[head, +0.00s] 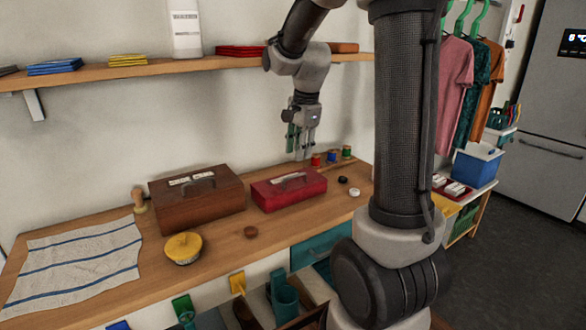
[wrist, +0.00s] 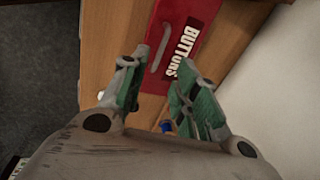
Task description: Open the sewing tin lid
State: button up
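A red tin (head: 288,190) with a handle and a pale label on its lid stands on the wooden counter, its lid down. In the wrist view the red tin (wrist: 212,12) shows only in part, with its handle and a label reading "BUTTONS". No label reading "sewing" is visible. My gripper (head: 301,154) hangs pointing down, above and behind the tin's right part, apart from it. In the wrist view my gripper (wrist: 163,60) has its two green-padded fingers spread, with nothing between them.
A brown labelled box (head: 197,200) stands left of the tin. A shelf (head: 130,72) runs above. The counter's front middle is mostly clear.

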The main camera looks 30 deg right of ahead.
jog(key=shift+m, duration=0.4)
jog(key=f, duration=0.2)
jog(key=w+f, duration=0.1)
jog(key=f, duration=0.4)
jog(key=shift+w+f, duration=0.3)
jog(key=shift+f, duration=0.05)
jog(key=shift+c, duration=0.4)
grip_shut()
